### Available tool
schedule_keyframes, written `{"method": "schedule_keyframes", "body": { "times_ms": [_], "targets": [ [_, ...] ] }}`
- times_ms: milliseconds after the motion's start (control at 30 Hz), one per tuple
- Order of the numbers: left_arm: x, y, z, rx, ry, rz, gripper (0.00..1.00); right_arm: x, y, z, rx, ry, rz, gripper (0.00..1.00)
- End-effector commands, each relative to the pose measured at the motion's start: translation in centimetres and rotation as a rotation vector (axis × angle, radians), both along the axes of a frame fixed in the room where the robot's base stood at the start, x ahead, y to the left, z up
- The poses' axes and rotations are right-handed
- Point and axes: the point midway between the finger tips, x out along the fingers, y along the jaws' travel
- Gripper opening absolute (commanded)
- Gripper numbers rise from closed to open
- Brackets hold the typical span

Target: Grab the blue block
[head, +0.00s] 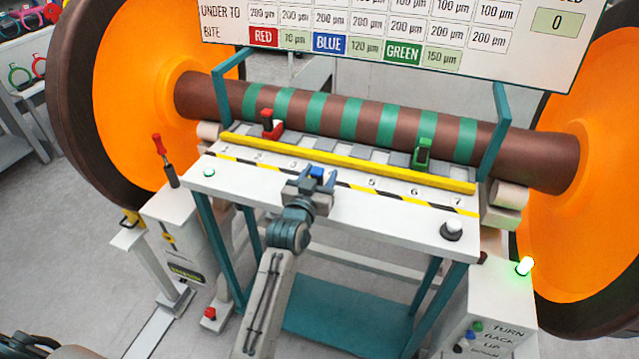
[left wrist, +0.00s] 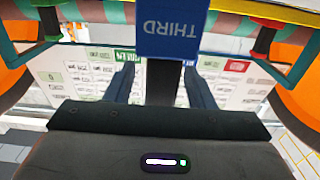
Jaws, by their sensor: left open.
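The blue block (head: 317,172) sits at the front middle of the white bench, near the black-and-yellow striped line. In the left wrist view it is a blue face (left wrist: 170,35) with upside-down "THIRD" lettering, and a dark bar runs down from it. My left gripper (head: 311,182) is at the block, coming from the front. Its two fingers are open, one on each side of the dark bar, with visible gaps. Part of the block is hidden behind the gripper in the head view. My right gripper is not in view.
A red block (head: 271,124) and a green block (head: 423,152) stand behind the yellow rail (head: 340,160). The brown axle (head: 370,122) with green bands runs behind them between large orange wheels. A button (head: 451,230) stands on the bench's front right.

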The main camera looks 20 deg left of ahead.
Motion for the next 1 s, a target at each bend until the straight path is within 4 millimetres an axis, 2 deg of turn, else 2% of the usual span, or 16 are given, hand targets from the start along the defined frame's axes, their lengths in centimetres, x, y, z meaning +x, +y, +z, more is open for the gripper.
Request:
{"method": "schedule_keyframes", "body": {
  "times_ms": [100,367,600,633,1000],
  "targets": [
    [1.15,-0.01,0.06,0.002,0.001,0.000,0.49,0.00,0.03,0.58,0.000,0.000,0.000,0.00],
    [1.36,-0.02,-0.13,0.001,0.001,0.001,0.49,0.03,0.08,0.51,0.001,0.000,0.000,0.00],
    [1.35,-0.03,-0.12,0.001,0.001,0.000,0.04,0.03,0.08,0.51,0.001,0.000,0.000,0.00],
    [1.35,-0.03,-0.12,0.001,0.001,0.000,0.00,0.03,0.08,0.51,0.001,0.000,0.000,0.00],
    [1.38,-0.03,0.22,0.001,-0.001,0.000,0.00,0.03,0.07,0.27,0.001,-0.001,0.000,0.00]
  ]
}}
